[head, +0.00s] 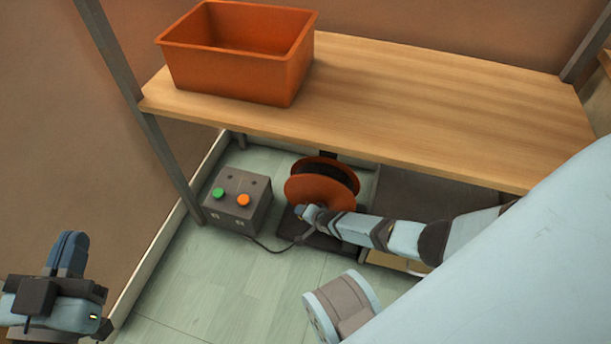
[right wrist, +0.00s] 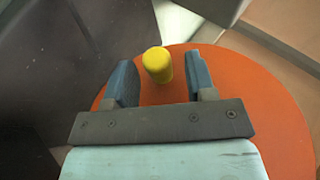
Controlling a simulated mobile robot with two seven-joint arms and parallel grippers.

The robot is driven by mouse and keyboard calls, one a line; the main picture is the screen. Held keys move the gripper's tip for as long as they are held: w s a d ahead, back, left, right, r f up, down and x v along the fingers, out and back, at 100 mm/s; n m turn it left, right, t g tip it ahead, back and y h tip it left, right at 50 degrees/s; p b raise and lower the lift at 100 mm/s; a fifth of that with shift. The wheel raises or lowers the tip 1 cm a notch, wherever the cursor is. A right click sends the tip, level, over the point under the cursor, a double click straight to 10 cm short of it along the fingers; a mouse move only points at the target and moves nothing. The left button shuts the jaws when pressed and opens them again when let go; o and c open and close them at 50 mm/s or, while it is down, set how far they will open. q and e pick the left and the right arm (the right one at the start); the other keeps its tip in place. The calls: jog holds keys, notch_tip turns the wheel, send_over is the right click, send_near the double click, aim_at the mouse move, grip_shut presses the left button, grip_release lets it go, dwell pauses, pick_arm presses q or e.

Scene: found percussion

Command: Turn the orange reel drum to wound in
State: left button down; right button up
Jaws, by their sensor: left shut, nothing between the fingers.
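The orange reel drum (head: 312,184) stands on a dark base on the floor under the shelf, with dark cable wound between its flanges. Its orange face (right wrist: 250,90) fills much of the right wrist view. A yellow knob (right wrist: 157,65) sticks out from that face. My right gripper (right wrist: 162,78) is open, with the knob between its fingertips and gaps on both sides. In the head view my right gripper (head: 304,211) is at the drum's front lower edge and covers the knob. My left gripper (head: 72,240) is shut and empty at the far left.
A grey box (head: 238,203) with a green and an orange button stands left of the reel, a cable running from it. A wooden shelf (head: 430,100) carrying an orange bin (head: 225,70) hangs over the reel. Floor (head: 215,290) in front is clear.

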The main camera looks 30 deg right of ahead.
pick_arm(q)
jog(key=s+r+n+p, duration=0.1)
jog(key=p, duration=0.2)
jog(key=s+d+r+n+p, duration=0.1)
jog(key=n+p, duration=0.1)
jog(key=p, duration=0.1)
jog(key=s+r+n+p, duration=0.1)
jog(key=p, duration=0.2)
jog(key=shift+d+r+n+g+y, duration=0.25)
jog(key=shift+r+n+g+y, duration=0.05)
jog(key=shift+r+y, duration=0.1)
pick_arm(e)
jog(key=v, duration=1.3)
jog(key=shift+s+r, duration=0.25)
jog(key=shift+s, duration=0.05)
